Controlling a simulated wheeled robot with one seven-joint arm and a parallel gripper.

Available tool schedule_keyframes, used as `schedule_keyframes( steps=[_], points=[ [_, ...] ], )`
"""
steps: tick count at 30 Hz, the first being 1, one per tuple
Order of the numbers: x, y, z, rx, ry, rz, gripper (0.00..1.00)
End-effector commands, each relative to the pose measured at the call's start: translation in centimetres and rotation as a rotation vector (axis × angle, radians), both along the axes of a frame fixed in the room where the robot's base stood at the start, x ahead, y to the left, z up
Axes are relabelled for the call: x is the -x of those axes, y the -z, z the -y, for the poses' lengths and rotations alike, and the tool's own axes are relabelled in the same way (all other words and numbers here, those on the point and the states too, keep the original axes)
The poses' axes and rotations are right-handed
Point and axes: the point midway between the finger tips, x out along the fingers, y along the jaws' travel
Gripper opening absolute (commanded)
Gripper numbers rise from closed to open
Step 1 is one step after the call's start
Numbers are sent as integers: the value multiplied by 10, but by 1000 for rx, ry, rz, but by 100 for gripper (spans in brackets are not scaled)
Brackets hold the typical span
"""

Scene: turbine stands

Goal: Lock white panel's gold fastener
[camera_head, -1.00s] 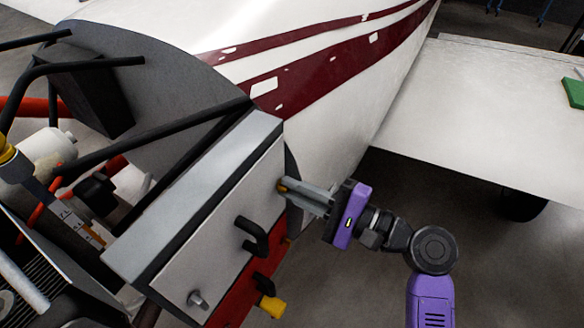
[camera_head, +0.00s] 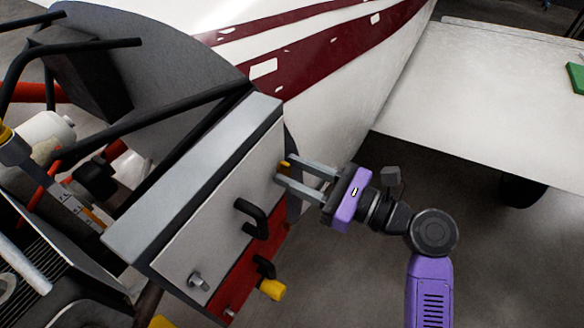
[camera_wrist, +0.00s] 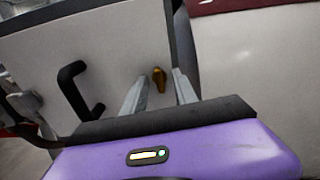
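The white panel (camera_head: 222,208) is the upper front face of a grey box, with a black handle (camera_head: 252,218) at its middle. The gold fastener (camera_head: 284,165) sits near the panel's upper right corner. In the wrist view the gold fastener (camera_wrist: 159,79) stands roughly upright between the finger tips, its lower end pointing toward me. My gripper (camera_head: 282,171) is open, with one grey finger on either side of the fastener. A gap shows between the fastener and each finger in the wrist view, and nothing is held.
A silver fastener (camera_head: 199,281) is at the panel's lower left. Below the panel is a red panel (camera_head: 254,267) with a black handle and a yellow knob (camera_head: 272,289). The white fuselage and wing (camera_head: 470,110) lie behind; floor is open at right.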

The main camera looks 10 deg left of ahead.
Motion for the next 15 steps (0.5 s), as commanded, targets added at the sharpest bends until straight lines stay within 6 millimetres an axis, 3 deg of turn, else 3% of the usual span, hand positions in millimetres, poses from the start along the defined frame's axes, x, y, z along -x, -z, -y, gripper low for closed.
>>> schedule_keyframes(
  steps=[5, 7, 15],
  points=[
    [0, 0, 0, 0, -1, 1, 34],
    [0, 0, 0, -1, -1, 1, 41],
    [0, 0, 0, 0, -1, 2, 41]
  ],
)
